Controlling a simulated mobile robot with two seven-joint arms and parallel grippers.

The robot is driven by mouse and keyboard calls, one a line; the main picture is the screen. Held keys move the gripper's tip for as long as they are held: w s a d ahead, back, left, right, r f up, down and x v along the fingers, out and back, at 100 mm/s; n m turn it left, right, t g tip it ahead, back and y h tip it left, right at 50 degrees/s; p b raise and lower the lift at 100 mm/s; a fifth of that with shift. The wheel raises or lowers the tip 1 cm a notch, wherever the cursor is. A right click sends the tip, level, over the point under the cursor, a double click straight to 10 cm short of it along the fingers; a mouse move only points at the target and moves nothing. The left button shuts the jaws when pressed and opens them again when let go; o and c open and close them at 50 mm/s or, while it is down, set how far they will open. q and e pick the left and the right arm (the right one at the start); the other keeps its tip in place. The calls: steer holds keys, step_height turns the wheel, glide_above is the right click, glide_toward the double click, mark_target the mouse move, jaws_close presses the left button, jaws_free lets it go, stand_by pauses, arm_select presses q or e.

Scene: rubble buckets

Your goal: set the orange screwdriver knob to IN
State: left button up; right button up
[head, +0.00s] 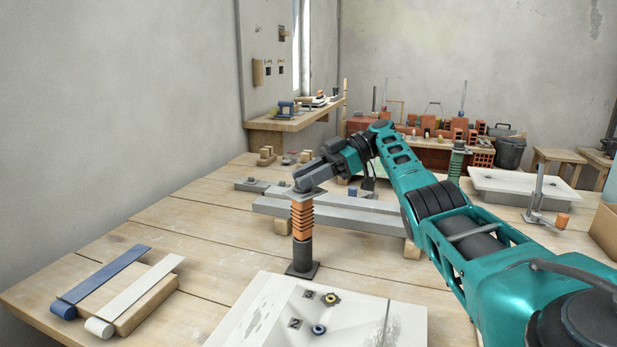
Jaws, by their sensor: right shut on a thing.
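The orange screwdriver (302,222) stands upright on a dark square foot on the wooden table, left of the picture's middle. It has an orange ribbed grip above a dark grey lower part. My right gripper (308,184) reaches in from the right and is shut at its top end. The knob there is mostly hidden by the jaws, and I cannot read any IN mark or tell its setting. My left gripper is not in view.
A white panel (262,318) with numbered fittings lies in front. Grey beams (335,214) lie behind the screwdriver. Blue (105,278) and pale strips lie at left. A green ribbed tool (456,162) and a white tray (520,186) stand at right. The table's left middle is clear.

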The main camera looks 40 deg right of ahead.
steer(key=shift+f, duration=0.15)
steer(key=o, duration=1.1)
steer(key=shift+c, duration=0.2)
arm_select(q)
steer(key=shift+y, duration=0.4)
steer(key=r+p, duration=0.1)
steer(key=p, duration=0.1)
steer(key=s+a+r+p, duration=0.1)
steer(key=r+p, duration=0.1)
steer(key=p, duration=0.1)
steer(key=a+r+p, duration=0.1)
steer(key=p, duration=0.1)
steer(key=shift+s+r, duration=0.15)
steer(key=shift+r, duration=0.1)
arm_select(e)
step_height(320, 180, up, 20)
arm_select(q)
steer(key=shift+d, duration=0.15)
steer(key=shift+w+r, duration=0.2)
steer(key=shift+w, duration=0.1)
